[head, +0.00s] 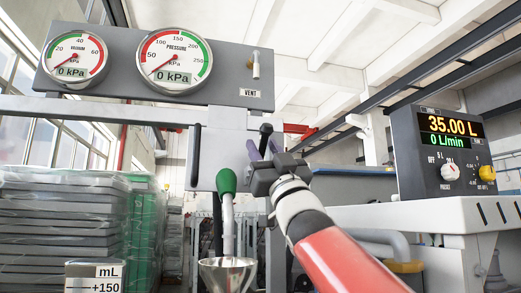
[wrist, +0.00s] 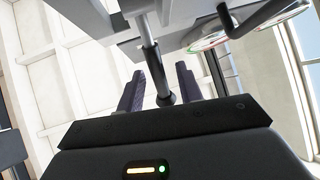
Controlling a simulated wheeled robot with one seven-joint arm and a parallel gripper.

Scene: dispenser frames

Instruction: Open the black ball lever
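The black ball lever (head: 266,129) stands on the grey panel under the gauge board, in the middle of the head view. In the wrist view its rod comes down from the top and ends in a black ball (wrist: 166,99). My gripper (head: 262,148) is at the lever, with its purple fingers pointing at the panel. In the wrist view the fingers stand apart, one on each side of the ball and rod, with gaps visible on both sides. The gripper is open and not closed on the lever. The lower part of the lever is hidden by my gripper in the head view.
A black bar handle (head: 195,155) is left of the lever. A green-topped nozzle (head: 227,181) hangs over a metal funnel (head: 228,272) close by on the left. The gauge board (head: 120,100) is above. A display box (head: 443,150) stands on the right.

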